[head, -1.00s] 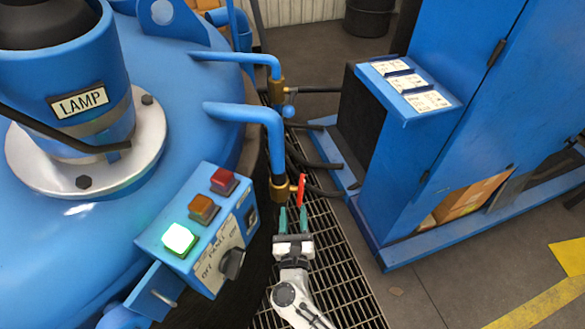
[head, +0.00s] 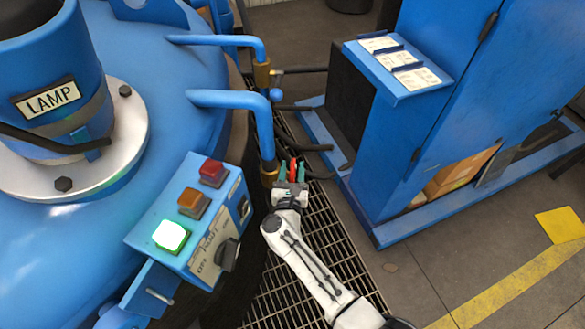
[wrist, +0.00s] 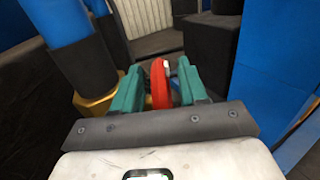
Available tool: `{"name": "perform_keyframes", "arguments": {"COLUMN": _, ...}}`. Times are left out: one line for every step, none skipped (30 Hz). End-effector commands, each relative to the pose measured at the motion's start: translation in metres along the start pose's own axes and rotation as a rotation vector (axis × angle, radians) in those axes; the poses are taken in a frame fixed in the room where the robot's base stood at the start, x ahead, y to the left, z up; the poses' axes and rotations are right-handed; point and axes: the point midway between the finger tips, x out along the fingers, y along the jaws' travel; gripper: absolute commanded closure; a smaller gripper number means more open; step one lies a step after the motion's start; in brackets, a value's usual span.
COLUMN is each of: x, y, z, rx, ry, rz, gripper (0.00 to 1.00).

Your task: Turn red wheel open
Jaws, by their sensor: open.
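The red wheel (head: 293,170) sits beside the brass fitting (head: 268,172) at the lower end of a blue pipe. In the wrist view the red wheel (wrist: 160,83) shows edge-on and upright, between the two green fingers. My gripper (head: 291,172) is open, with one finger on each side of the wheel. In the wrist view my gripper (wrist: 158,85) shows a gap on the right of the wheel; the left finger is very close to it, and I cannot tell whether they touch. The brass fitting (wrist: 95,103) is partly hidden behind the left finger.
A control box (head: 195,222) with lit green button stands on the blue furnace (head: 60,250) to the left. A blue cabinet (head: 460,110) stands to the right. A second pipe with brass fitting (head: 262,75) is behind. Floor grating (head: 300,270) lies below.

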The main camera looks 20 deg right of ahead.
Motion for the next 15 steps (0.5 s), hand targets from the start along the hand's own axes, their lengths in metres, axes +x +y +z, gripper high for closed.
{"name": "perform_keyframes", "arguments": {"x": 0.0032, "y": -0.0002, "z": 0.0002, "rx": 0.001, "ry": 0.000, "rz": -0.001, "gripper": 0.57}}
{"name": "perform_keyframes", "arguments": {"x": 0.0043, "y": -0.0004, "z": 0.0003, "rx": 0.001, "ry": 0.000, "rz": -0.001, "gripper": 0.57}}
{"name": "perform_keyframes", "arguments": {"x": 0.0052, "y": -0.0005, "z": 0.0003, "rx": 0.000, "ry": 0.000, "rz": -0.001, "gripper": 0.57}}
{"name": "perform_keyframes", "arguments": {"x": 0.0056, "y": -0.0006, "z": 0.0003, "rx": 0.000, "ry": 0.000, "rz": -0.001, "gripper": 0.57}}
{"name": "perform_keyframes", "arguments": {"x": 0.0058, "y": -0.0006, "z": 0.0003, "rx": 0.000, "ry": 0.000, "rz": -0.001, "gripper": 0.57}}
{"name": "perform_keyframes", "arguments": {"x": 0.0059, "y": -0.0006, "z": 0.0003, "rx": 0.000, "ry": 0.000, "rz": -0.001, "gripper": 0.57}}
{"name": "perform_keyframes", "arguments": {"x": 0.0058, "y": -0.0006, "z": 0.0003, "rx": 0.000, "ry": 0.000, "rz": -0.001, "gripper": 0.57}}
{"name": "perform_keyframes", "arguments": {"x": 0.0057, "y": -0.0006, "z": 0.0003, "rx": -0.001, "ry": 0.000, "rz": -0.001, "gripper": 0.57}}
{"name": "perform_keyframes", "arguments": {"x": 0.0057, "y": -0.0005, "z": 0.0003, "rx": -0.001, "ry": 0.000, "rz": -0.001, "gripper": 0.57}}
{"name": "perform_keyframes", "arguments": {"x": 0.0056, "y": -0.0005, "z": 0.0003, "rx": -0.001, "ry": 0.000, "rz": -0.001, "gripper": 0.57}}
{"name": "perform_keyframes", "arguments": {"x": 0.0056, "y": -0.0005, "z": 0.0004, "rx": -0.001, "ry": 0.000, "rz": 0.000, "gripper": 0.57}}
{"name": "perform_keyframes", "arguments": {"x": 0.0056, "y": -0.0004, "z": 0.0004, "rx": -0.001, "ry": 0.000, "rz": 0.000, "gripper": 0.61}}
{"name": "perform_keyframes", "arguments": {"x": 0.0055, "y": -0.0004, "z": 0.0004, "rx": -0.001, "ry": 0.000, "rz": 0.000, "gripper": 0.64}}
{"name": "perform_keyframes", "arguments": {"x": 0.0055, "y": -0.0004, "z": 0.0004, "rx": -0.001, "ry": 0.000, "rz": 0.000, "gripper": 0.67}}
{"name": "perform_keyframes", "arguments": {"x": 0.0055, "y": -0.0003, "z": 0.0004, "rx": -0.001, "ry": 0.000, "rz": 0.000, "gripper": 0.71}}
